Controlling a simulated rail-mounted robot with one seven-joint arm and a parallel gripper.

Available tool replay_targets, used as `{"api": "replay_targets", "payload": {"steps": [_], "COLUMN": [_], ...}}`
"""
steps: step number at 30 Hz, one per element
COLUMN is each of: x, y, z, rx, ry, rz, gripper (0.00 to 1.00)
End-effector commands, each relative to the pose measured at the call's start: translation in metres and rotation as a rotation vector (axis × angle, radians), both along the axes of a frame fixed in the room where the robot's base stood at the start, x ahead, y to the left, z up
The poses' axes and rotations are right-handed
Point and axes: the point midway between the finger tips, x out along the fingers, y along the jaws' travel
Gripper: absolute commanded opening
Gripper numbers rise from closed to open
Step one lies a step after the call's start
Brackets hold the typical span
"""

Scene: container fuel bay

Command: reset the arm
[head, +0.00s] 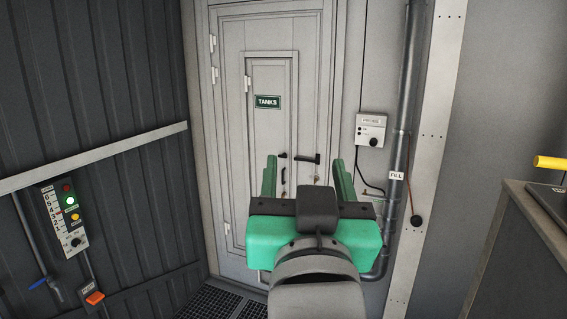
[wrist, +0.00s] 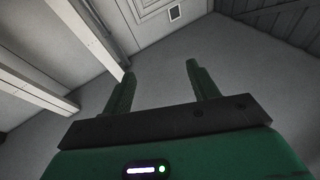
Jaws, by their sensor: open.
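My gripper (head: 307,178) is green with a black crossbar and stands in the middle of the head view, in front of the grey door. Its two fingers are spread wide apart, with nothing between them but the door behind. In the wrist view my gripper (wrist: 160,78) also shows open and empty, with a bare pale surface beyond the fingers. The gripper hides the lower right part of the door.
The grey door (head: 228,130) bears a green TANKS sign (head: 268,102) and dark handles. A small wall box (head: 371,129) and a pipe (head: 404,110) are to its right. A control panel (head: 66,215) is on the left wall. A counter (head: 530,215) with a yellow handle (head: 550,163) stands at right.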

Motion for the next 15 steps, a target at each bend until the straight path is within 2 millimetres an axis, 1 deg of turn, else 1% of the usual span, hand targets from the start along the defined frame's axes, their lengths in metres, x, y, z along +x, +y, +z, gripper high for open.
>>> {"api": "replay_targets", "payload": {"steps": [1,3,6,9,11,15], "x": [-0.031,-0.073,-0.115,-0.134,-0.138,-0.138], "y": [0.014,0.023,0.028,0.029,0.03,0.029], "z": [0.002,0.003,0.005,0.005,0.005,0.005], "rx": [-0.001,-0.014,-0.031,-0.041,-0.043,-0.043], "ry": [-0.068,-0.163,-0.249,-0.287,-0.295,-0.295], "rz": [0.02,0.021,0.012,0.003,0.001,0.001], "gripper": [0.59,0.59,0.59,0.59,0.59,0.59]}}
